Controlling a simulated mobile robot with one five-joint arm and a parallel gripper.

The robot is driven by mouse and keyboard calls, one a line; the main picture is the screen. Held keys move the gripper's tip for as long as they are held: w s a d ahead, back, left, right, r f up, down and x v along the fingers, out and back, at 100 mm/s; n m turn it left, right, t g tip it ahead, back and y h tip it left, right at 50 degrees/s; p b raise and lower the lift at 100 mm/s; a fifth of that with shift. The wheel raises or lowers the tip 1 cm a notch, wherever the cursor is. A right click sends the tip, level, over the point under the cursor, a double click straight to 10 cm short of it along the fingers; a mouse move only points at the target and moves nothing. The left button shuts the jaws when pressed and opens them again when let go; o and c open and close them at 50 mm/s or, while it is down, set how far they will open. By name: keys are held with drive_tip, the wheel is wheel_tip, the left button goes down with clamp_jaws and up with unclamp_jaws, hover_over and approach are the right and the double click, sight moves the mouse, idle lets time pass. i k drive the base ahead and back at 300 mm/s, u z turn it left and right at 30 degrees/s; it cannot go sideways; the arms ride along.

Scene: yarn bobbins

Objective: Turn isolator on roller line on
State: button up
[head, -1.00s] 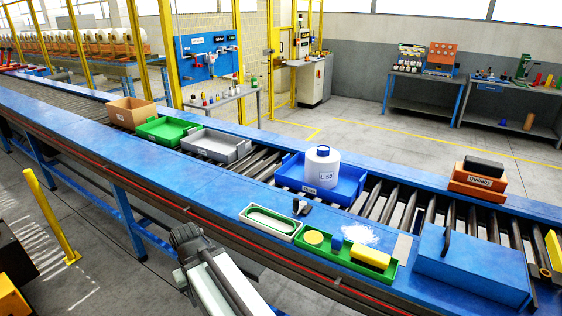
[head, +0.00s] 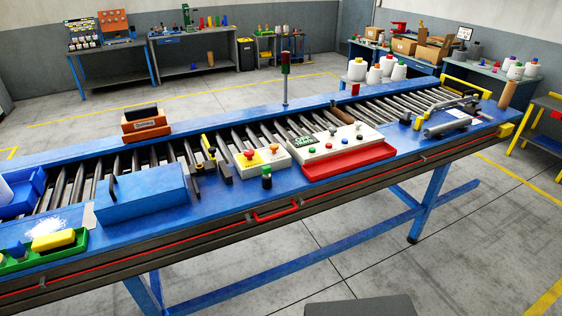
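The roller line has a blue frame (head: 225,205) and runs across the view. A small pale control box (head: 262,160) sits on it near the middle, with red knobs on yellow at its top. A longer pale control panel (head: 335,142) with several coloured buttons stands to its right. Which of these controls is the isolator, and its setting, is too small to tell. My gripper is not in view.
A blue box (head: 140,193) with a handle and a green tray (head: 12,262) lie at left. A red tray (head: 345,161) lies in front of the panel. A signal post (head: 285,85) stands behind. A red handle (head: 276,212) sticks out of the front edge. Floor in front is largely clear.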

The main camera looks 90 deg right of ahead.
sight(248, 153)
drive_tip(key=u, duration=1.15)
drive_tip(key=i, duration=1.65)
drive_tip(key=z, duration=4.85)
drive_tip(key=i, duration=1)
